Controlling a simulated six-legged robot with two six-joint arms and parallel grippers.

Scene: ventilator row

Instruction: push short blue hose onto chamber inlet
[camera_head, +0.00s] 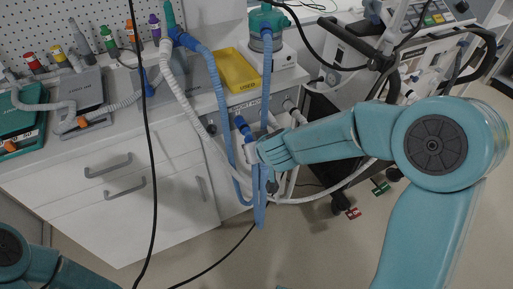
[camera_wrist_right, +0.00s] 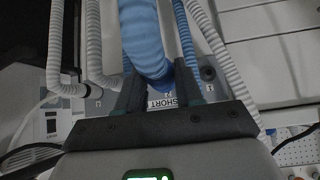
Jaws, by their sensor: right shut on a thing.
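My right gripper (camera_head: 262,165) is in front of the cabinet's right end, among hanging hoses. In the right wrist view its two dark fingers (camera_wrist_right: 160,88) are shut on a thick blue hose (camera_wrist_right: 143,38). A label reading "SHORT" (camera_wrist_right: 163,102) shows just behind the fingers. In the head view blue hose (camera_head: 267,90) runs upright between the gripper and the teal-topped chamber (camera_head: 267,22). Whether its upper end touches the chamber or only overlaps it, I cannot tell, and the inlet is not clear. My left gripper is out of view.
The chamber stands on a white unit (camera_head: 272,70) on the counter. A yellow tray (camera_head: 236,70) is to its left. White corrugated hoses (camera_head: 190,105) and another blue hose (camera_head: 215,75) hang close by. A wheeled ventilator (camera_head: 400,60) stands at right. Black cables cross the view.

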